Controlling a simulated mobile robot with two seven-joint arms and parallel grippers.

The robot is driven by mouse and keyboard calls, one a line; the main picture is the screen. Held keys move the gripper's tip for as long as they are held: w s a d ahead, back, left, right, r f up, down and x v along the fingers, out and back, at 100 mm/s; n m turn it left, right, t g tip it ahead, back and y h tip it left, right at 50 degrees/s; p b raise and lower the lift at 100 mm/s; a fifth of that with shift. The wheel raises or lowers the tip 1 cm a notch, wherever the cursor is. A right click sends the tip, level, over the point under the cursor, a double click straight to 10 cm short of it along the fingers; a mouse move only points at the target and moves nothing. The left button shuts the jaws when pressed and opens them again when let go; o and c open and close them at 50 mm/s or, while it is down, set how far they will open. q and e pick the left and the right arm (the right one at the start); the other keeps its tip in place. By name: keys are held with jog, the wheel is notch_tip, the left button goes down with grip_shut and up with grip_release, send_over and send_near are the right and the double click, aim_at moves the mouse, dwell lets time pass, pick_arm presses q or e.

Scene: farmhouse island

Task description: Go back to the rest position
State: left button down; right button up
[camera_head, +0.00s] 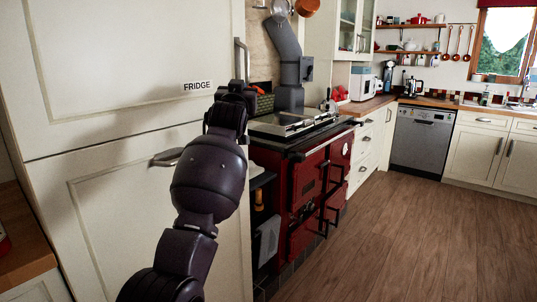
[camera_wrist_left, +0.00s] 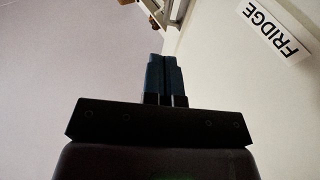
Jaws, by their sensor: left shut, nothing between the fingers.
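My left arm rises from the bottom of the head view in front of the cream fridge (camera_head: 110,150), and its wrist is near the fridge's right edge. In the left wrist view, my left gripper (camera_wrist_left: 164,65) has its two blue fingers together, with nothing between them. The white FRIDGE label (camera_wrist_left: 274,30) is to the right of the fingers there, and the fingers appear apart from it. In the head view, the hand is partly hidden by my own wrist. My right gripper is in neither view.
A dark red range cooker (camera_head: 305,185) stands just right of the fridge. A metal fridge handle (camera_head: 241,60) is close above my left wrist; a lower handle (camera_head: 167,157) is left of my arm. The wooden floor (camera_head: 400,240) at the right is clear. A dishwasher (camera_head: 422,140) stands farther back.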

pick_arm(q)
jog(key=s+a+f+g+p, duration=0.1)
jog(key=s+a+f, duration=0.3)
jog(key=s+f, duration=0.45)
jog(key=s+a+f+m+g+p, duration=0.1)
jog(key=s+a+f, duration=0.3)
jog(key=s+f, duration=0.45)
jog(key=s+a+f+p, duration=0.2)
jog(key=s+a+f, duration=0.3)
jog(key=f, duration=0.6)
jog(key=s+a+f+g+p, duration=0.1)
jog(key=s+a+f+g, duration=0.1)
jog(key=s+f, duration=0.5)
jog(key=s+a+f+n+g+y+p, duration=0.1)
jog(key=s+f, duration=0.7)
jog(key=s, duration=1)
jog(key=s+a+f+g+p, duration=0.1)
jog(key=s+a+f+g, duration=0.3)
jog(key=s+f, duration=0.4)
jog(key=s, duration=0.5)
jog(key=shift+f+g+y, duration=0.15)
jog(key=shift+g+y, duration=0.25)
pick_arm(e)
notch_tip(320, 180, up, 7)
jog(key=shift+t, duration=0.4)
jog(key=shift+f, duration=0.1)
